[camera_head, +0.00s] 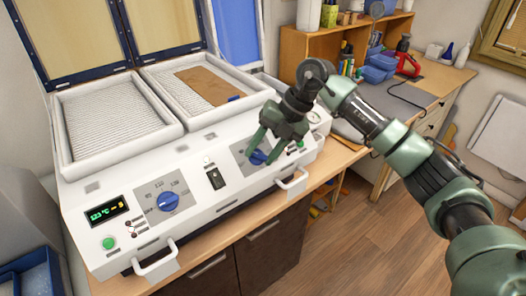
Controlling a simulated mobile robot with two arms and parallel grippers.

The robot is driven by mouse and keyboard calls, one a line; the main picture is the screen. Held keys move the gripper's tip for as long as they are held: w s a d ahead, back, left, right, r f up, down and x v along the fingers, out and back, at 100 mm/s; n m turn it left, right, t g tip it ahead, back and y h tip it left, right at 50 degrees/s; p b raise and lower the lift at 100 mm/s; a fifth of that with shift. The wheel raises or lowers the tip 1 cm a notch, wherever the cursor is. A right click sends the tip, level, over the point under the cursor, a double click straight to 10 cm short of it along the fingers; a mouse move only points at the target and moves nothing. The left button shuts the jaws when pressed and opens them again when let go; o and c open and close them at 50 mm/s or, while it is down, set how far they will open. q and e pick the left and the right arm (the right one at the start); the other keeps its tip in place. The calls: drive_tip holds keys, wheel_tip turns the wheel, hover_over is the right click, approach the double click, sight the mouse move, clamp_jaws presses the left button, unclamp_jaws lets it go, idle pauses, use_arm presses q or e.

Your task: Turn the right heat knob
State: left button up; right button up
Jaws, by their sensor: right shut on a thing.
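The white forming machine (217,201) stands on a wooden counter, with a sloping front panel. The right heat knob (258,157) is blue and sits on a grey dial plate at the right of the panel. My right gripper (263,152) reaches down from the right, its green fingers shut on this knob and partly covering it. The left heat knob (167,201), also blue, sits on its own grey dial plate further left, untouched. My left gripper is not in view.
A lit display (106,212) and a green button (109,243) are at the panel's left. Two white handles stick out in front, the right one (292,182) below my gripper. A brown sheet (209,85) lies on the right tray. A shelf (318,45) stands behind.

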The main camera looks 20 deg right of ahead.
drive_tip(key=n+h+b, duration=0.1)
drive_tip(key=n+h, duration=0.1)
drive_tip(key=n, duration=0.1)
drive_tip(key=shift+a+n+h, duration=0.15)
drive_tip(key=shift+n+h, duration=0.15)
drive_tip(key=shift+n, duration=0.1)
drive_tip(key=n+h+b, duration=0.2)
drive_tip(key=n, duration=0.1)
drive_tip(key=shift+a+n+h+b, duration=0.1)
drive_tip(key=shift+n+h+b, duration=0.2)
drive_tip(key=shift+h+b, duration=0.1)
drive_tip(key=shift+s, duration=0.1)
drive_tip(key=o, duration=1.4)
drive_tip(key=shift+r, duration=0.1)
